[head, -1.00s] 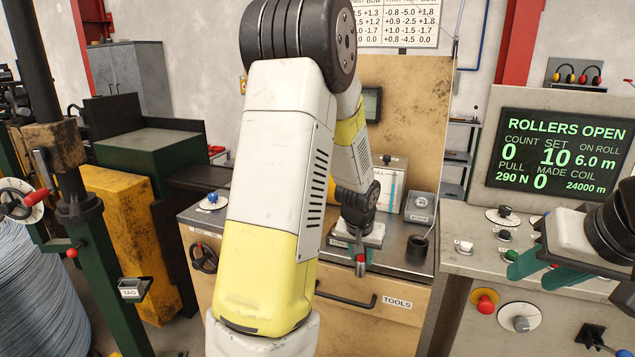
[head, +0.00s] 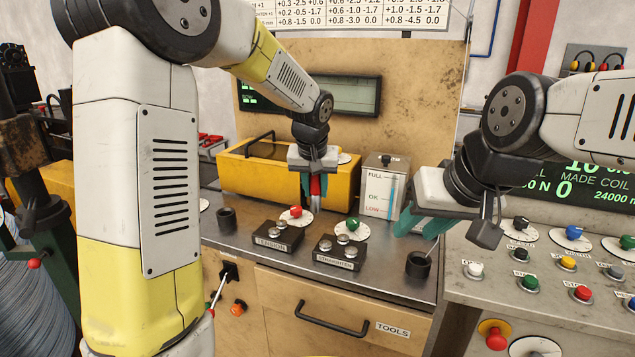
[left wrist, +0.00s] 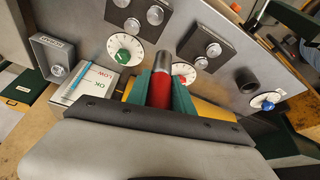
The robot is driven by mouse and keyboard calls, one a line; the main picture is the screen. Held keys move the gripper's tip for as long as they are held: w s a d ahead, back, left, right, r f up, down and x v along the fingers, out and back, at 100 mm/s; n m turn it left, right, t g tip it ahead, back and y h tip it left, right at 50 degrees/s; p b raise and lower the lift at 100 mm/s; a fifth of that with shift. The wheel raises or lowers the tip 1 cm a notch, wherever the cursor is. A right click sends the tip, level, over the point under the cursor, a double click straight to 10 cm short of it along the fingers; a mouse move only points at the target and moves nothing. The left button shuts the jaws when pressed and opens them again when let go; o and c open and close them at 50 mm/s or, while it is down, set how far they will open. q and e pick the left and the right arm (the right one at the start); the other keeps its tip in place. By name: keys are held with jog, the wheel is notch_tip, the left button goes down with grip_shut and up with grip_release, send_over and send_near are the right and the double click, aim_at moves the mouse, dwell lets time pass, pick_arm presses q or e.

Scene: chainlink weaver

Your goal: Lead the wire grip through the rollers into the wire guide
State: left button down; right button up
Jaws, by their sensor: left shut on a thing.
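My left gripper (head: 316,188) is shut on a red-handled cylinder with a metal tip, which I take to be the wire grip (head: 315,187). It is upright over the bench, behind the red-knob dial (head: 296,218). In the left wrist view, the red grip (left wrist: 160,92) sits between the green fingers. The tension block (head: 280,235) and straighten block (head: 340,251) carry metal rollers and stand in front of it. My right gripper (head: 422,220) hangs above the front right black cup (head: 418,266); its finger gap is unclear. I cannot tell which part is the wire guide.
A yellow box (head: 262,172) stands behind the left gripper. A white level gauge (head: 383,183) and green-knob dial (head: 352,230) are to its right. Another black cup (head: 227,218) stands at the left. The control console (head: 560,270) is at the right.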

pick_arm(q)
jog(key=w+a, duration=0.3)
jog(key=a, duration=0.7)
jog(key=w+a, duration=0.4)
jog(key=a, duration=0.6)
jog(key=shift+w+a, duration=0.25)
jog(key=shift+w, duration=0.05)
dwell(0.6)
jog(key=shift+r, duration=0.1)
